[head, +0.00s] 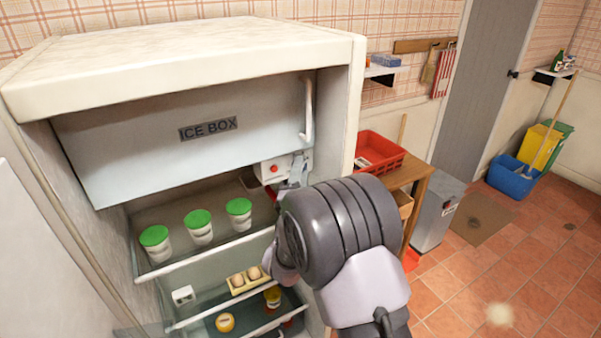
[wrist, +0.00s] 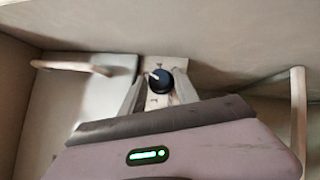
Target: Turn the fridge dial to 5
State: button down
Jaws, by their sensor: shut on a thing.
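The fridge dial (wrist: 160,80) is a round dark blue knob with a white pointer line, on a pale plate. In the wrist view the pointer aims to the upper left; the marks on the plate are too small to read. My gripper (wrist: 158,88) has one finger on each side of the dial and is shut on it. In the head view my gripper (head: 297,168) reaches into the fridge beside the white control box (head: 271,169) with a red button, under the ice box door (head: 190,130). The dial is hidden there by my gripper.
The ice box door has a white handle (head: 309,110) just above my gripper. Below, a glass shelf (head: 215,252) holds several green-lidded tubs (head: 198,222). An egg holder (head: 240,290) is lower. A red crate (head: 380,150) stands on a wooden table to the right.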

jog(key=shift+r, duration=0.15)
jog(key=m+g+y, duration=0.1)
jog(key=m+g, duration=0.2)
jog(key=m, duration=0.1)
jog(key=m+g+y, duration=0.1)
jog(key=m+g, duration=0.2)
jog(key=m, duration=0.1)
jog(key=m+g+y, duration=0.2)
jog(key=m+g, duration=0.1)
jog(key=shift+w+d+r+m+g, duration=0.2)
jog(key=shift+w+r+m+g, duration=0.15)
jog(key=shift+r+m+g, duration=0.05)
dwell(0.3)
jog(key=shift+b, duration=0.8)
jog(key=b, duration=0.3)
jog(key=shift+s+r+g+y, duration=0.1)
jog(key=shift+r+g+y, duration=0.2)
jog(key=shift+r, duration=0.05)
